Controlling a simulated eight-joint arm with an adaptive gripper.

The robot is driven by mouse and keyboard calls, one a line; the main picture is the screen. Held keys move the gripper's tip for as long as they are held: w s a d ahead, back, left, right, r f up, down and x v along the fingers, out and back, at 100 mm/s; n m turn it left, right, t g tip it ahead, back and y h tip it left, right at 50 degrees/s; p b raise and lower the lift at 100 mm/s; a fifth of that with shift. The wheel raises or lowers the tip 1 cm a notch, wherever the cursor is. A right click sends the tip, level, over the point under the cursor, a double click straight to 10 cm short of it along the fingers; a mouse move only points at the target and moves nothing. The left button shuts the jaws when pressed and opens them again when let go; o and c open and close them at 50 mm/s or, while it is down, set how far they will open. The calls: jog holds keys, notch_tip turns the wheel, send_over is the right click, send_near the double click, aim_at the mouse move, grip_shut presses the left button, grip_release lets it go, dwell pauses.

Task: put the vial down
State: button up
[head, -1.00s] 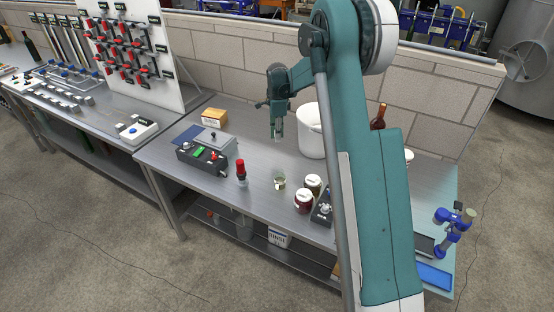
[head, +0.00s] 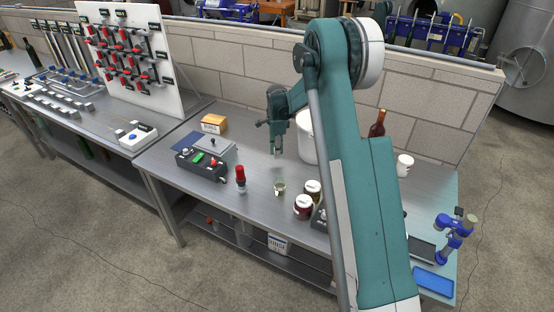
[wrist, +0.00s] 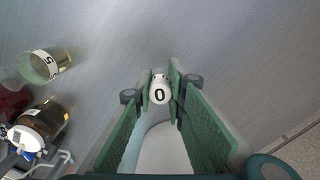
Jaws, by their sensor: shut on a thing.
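My gripper (head: 278,152) hangs over the middle of the bench, fingers pointing down, left of the white bucket. In the wrist view my gripper (wrist: 160,88) is shut on a small vial (wrist: 160,92) held between its fingertips. The vial shows a white face with a dark mark like a 0. In the head view the vial is too small to make out clearly. The metal bench top (wrist: 240,50) lies below it. I cannot tell whether the vial touches it.
A small glass (head: 280,188) with yellowish contents stands in front of my gripper; lidded jars (head: 303,207) are beside it. A white bucket (head: 306,138) is close on the right. Bare bench surrounds the gripper's left side.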

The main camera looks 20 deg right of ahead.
jog(key=shift+f, duration=1.85)
jog(key=shift+f, duration=0.15)
jog(key=o, duration=0.8)
notch_tip(320, 180, up, 12)
jog(key=shift+r+p, duration=0.2)
jog(key=shift+p, duration=0.1)
